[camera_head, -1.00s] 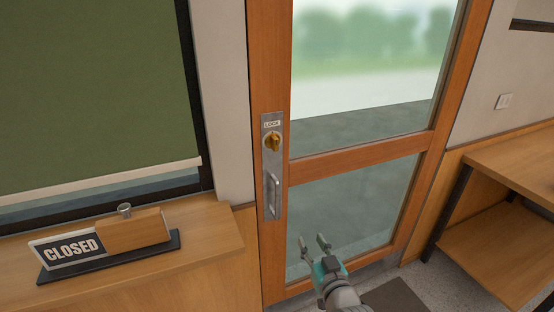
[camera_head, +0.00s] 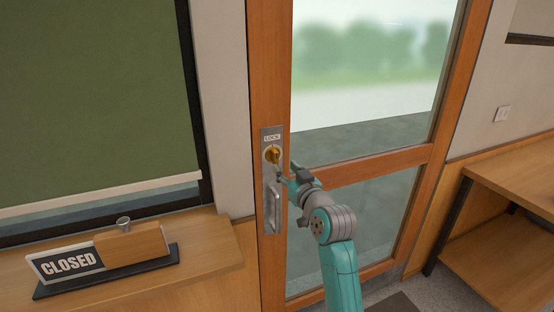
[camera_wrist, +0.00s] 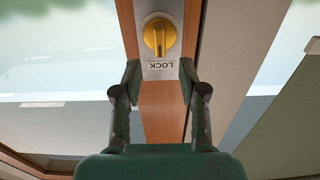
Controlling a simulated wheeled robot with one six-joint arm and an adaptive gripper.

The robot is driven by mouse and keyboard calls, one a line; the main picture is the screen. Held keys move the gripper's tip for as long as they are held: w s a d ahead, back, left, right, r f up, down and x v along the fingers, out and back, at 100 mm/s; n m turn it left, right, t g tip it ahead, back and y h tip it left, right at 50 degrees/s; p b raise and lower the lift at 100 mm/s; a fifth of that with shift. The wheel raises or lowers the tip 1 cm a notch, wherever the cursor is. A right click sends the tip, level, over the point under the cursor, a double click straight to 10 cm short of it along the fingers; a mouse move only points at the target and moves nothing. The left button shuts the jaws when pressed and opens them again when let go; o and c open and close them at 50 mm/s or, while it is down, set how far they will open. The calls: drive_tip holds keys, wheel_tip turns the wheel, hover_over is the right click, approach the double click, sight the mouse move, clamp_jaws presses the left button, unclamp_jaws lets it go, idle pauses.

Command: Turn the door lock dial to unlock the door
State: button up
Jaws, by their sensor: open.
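The lock dial (camera_head: 272,155) is a gold knob on a silver plate (camera_head: 269,215) marked LOCK, on the wooden frame of the glass door (camera_head: 360,163). In the wrist view the dial (camera_wrist: 159,37) shows ahead of the fingertips, its raised grip upright in the picture, with the LOCK label upside down below it. My gripper (camera_head: 285,172) is just right of and below the dial in the head view. In the wrist view my gripper (camera_wrist: 160,80) is open and empty, its fingers either side of the label. It looks apart from the dial.
A silver pull handle (camera_head: 275,208) stands below the dial, close to my gripper. A CLOSED sign (camera_head: 66,264) sits on the wooden ledge (camera_head: 205,262) at left. A wooden shelf unit (camera_head: 510,170) stands at right.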

sight(276, 158)
drive_tip(key=x, duration=0.7)
drive_tip(key=shift+w, duration=0.15)
clamp_jaws()
